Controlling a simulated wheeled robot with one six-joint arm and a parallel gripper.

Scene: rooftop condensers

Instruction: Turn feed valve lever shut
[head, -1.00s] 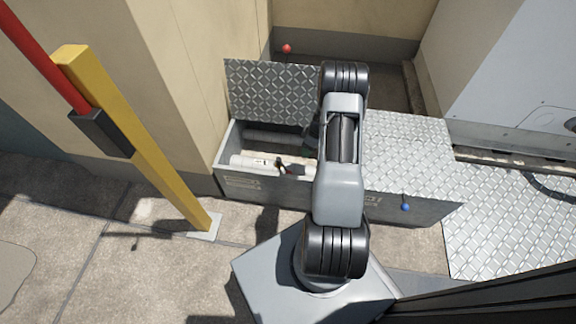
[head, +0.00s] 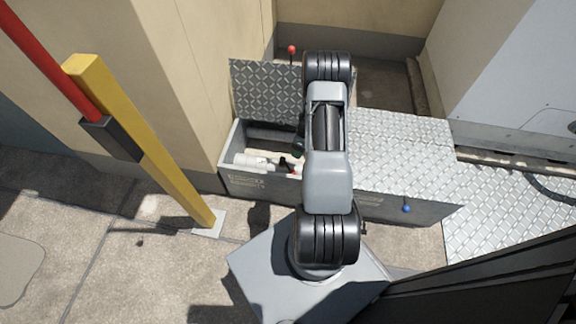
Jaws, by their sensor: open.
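Inside the open left part of a metal trench box (head: 262,185), a white pipe (head: 250,159) runs across. On it is a small dark fitting (head: 284,163) with a bit of red beside it, which looks like the valve with its lever. It is too small and too shaded to tell the lever's angle. My arm reaches over the box just right of the fitting and covers the right part of the opening. My gripper is hidden behind my own arm, so its distance from the lever does not show.
A raised tread-plate lid (head: 262,92) stands behind the opening. A red knob (head: 292,49) shows above it, and a blue knob (head: 406,208) at the box front. Closed plates (head: 400,150) cover the right. A yellow post (head: 145,145) with a red bar stands left.

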